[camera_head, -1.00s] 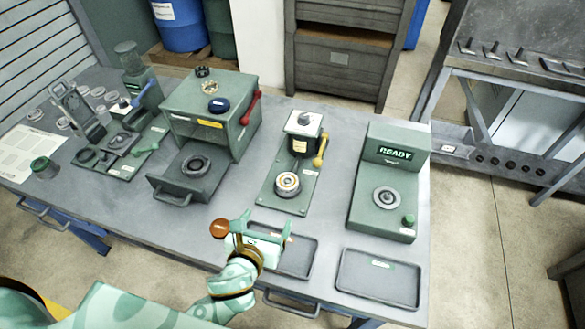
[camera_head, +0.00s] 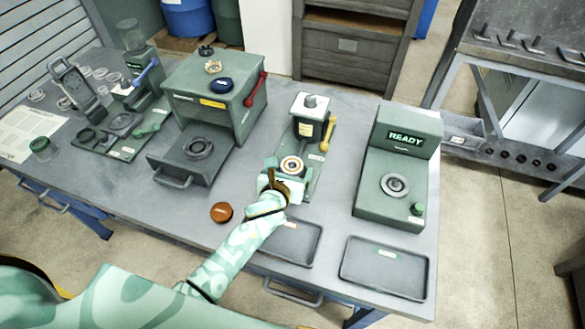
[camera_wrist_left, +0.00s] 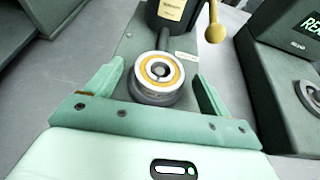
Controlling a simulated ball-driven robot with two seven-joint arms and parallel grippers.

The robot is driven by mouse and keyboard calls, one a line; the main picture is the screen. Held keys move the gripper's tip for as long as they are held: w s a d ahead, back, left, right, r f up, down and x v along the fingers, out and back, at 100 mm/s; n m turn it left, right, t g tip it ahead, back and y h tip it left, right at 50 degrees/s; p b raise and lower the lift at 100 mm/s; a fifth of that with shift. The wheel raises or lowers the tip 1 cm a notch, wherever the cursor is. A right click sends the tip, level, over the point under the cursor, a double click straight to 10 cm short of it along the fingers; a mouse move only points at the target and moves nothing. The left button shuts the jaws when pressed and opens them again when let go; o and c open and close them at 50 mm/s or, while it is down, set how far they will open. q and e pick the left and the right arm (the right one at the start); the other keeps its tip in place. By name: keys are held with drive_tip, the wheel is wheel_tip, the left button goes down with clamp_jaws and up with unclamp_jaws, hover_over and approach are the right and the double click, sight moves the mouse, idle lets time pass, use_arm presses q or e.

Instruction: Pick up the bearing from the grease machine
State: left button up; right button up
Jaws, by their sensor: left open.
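The grease machine (camera_head: 309,125) is a green plate with a dark canister and a yellow lever at its back. The bearing (camera_head: 292,165), a silver ring with an orange-yellow band, sits on the front of its plate. It also shows in the left wrist view (camera_wrist_left: 158,74). My left gripper (camera_head: 287,180) is open at the bearing, its fingers on either side with gaps visible in the left wrist view. The bearing rests on the plate and is not gripped. My right gripper is not in view.
A READY machine (camera_head: 397,170) stands to the right. A press with a pulled-out drawer (camera_head: 180,173) stands to the left. Two dark trays (camera_head: 387,274) lie at the front edge. A round brown-red piece (camera_head: 221,212) lies on the table left of my forearm.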

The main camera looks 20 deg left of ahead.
use_arm(q)
drive_tip(key=shift+w+f, duration=0.2)
drive_tip(key=shift+w, duration=0.05)
drive_tip(key=shift+r, duration=0.15)
drive_tip(key=c, duration=1.2)
drive_tip(key=shift+r, duration=0.1)
